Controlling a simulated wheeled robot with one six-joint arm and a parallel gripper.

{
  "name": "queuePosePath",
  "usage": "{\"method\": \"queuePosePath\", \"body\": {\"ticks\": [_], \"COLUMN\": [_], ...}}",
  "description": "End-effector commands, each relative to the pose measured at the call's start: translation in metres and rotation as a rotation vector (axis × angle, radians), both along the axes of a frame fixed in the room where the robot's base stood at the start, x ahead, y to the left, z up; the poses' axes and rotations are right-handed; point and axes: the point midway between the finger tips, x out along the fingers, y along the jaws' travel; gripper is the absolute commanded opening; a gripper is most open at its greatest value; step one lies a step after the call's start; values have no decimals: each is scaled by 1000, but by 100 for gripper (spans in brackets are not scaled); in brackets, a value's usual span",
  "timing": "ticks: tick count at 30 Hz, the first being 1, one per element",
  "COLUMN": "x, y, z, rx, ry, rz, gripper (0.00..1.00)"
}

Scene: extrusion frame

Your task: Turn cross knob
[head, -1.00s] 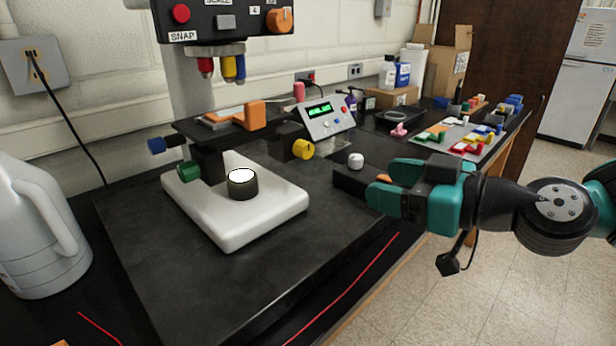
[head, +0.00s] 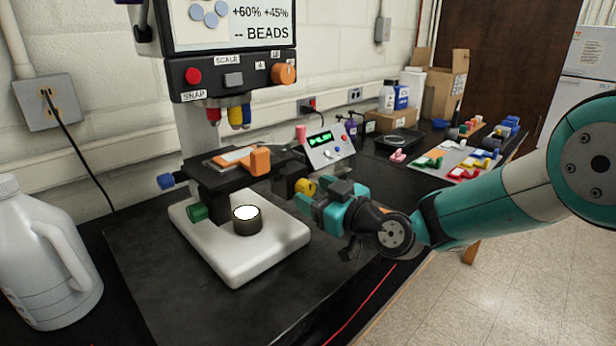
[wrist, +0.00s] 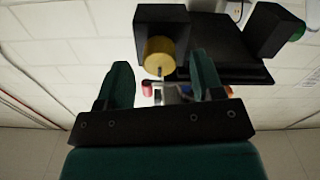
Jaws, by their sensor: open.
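A microscope-like stand carries several coloured knobs; no label shows which is the cross knob. A yellow round knob (head: 305,186) sits on a black block at the right of the stage. It also shows in the wrist view (wrist: 159,55), roughly between my finger tips and a little beyond them. My gripper (head: 309,199) is open and empty, its two teal fingers apart and pointing at the yellow knob. I cannot tell whether either finger touches it. A green knob (head: 197,212) and a blue knob (head: 166,181) are at the stage's left side. An orange knob (head: 284,74) is on the upper panel.
The white base (head: 240,268) with a black, white-topped cylinder (head: 247,222) stands below the stage. A readout box (head: 328,148) is close behind my gripper. A white jug (head: 40,255) stands at left. The dark mat in front is clear.

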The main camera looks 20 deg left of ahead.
Motion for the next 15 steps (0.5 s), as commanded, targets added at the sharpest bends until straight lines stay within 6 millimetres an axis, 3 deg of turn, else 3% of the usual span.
{"method": "queuePosePath", "body": {"ticks": [6,15], "x": [8,9], "y": [18,21], "z": [0,-1], "rx": [0,1], "ry": [0,1], "rz": [0,-1], "gripper": [61,61]}}
